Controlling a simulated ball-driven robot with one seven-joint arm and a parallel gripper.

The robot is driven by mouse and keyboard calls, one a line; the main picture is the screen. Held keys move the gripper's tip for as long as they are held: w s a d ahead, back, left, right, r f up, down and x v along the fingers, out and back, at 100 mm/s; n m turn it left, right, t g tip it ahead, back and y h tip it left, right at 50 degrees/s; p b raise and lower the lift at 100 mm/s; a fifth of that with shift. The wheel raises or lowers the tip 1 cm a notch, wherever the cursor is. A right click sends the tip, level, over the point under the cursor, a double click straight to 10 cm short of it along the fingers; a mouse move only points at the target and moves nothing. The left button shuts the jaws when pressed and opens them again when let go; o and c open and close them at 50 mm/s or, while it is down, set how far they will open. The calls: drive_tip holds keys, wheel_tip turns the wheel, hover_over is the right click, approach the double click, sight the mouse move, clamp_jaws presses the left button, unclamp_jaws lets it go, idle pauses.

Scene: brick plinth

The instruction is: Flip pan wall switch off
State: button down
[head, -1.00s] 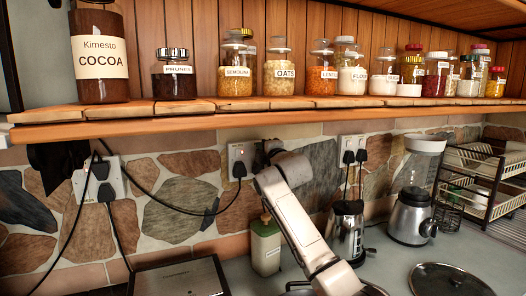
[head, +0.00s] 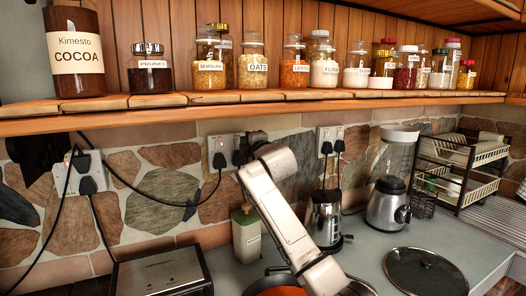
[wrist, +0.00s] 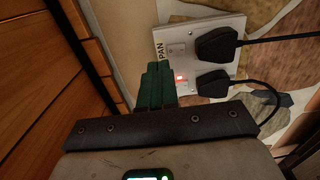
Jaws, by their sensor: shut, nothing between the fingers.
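The white wall socket plate (head: 216,145) is on the stone wall under the shelf, and my arm's end partly covers its right side. In the wrist view the plate (wrist: 190,38) bears a "PAN" label (wrist: 159,49) and two black plugs. A small switch (wrist: 180,78) shows a red mark beside the lower plug; another switch (wrist: 177,52) above shows little red. My gripper (wrist: 158,70) is shut and empty, its green fingers just left of the red-marked switch. I cannot tell whether they touch the plate. In the head view the gripper (head: 250,140) is mostly hidden by the wrist.
Black cables hang from this socket and from another socket (head: 79,172) at left. A wooden shelf (head: 300,102) with jars runs above.

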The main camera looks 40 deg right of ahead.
drive_tip(key=b+v, duration=0.2)
drive_tip(key=v, duration=0.7)
drive_tip(key=shift+a+f, duration=0.1)
idle(0.6)
